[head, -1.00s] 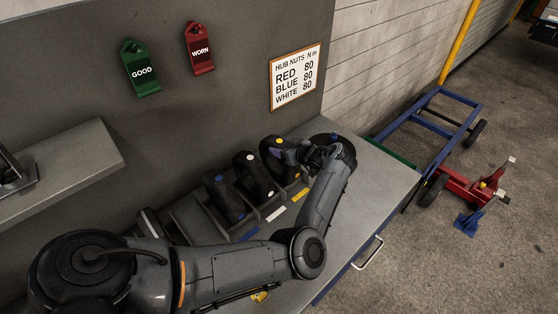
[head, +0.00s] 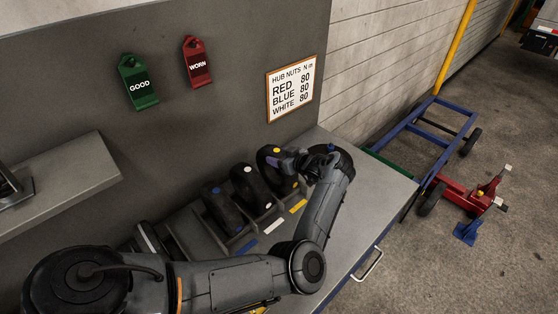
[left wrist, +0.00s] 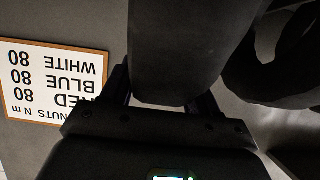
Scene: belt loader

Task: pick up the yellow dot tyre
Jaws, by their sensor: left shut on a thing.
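The yellow dot tyre (head: 270,163) is dark and stands upright at the right end of the rack row in the head view, its yellow dot on top. My left gripper (head: 289,160) reaches it from the right and is shut on it. In the left wrist view the tyre (left wrist: 175,50) fills the space between the two fingers. Its lower edge is hard to see, so I cannot tell whether it is clear of the rack. My right gripper is not in view.
White dot (head: 252,185) and blue dot (head: 223,208) tyres stand left of it in the rack. Colour labels mark the rack front. A grey wall with a nut sign (head: 292,90) rises behind. The bench (head: 375,195) is bare at right.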

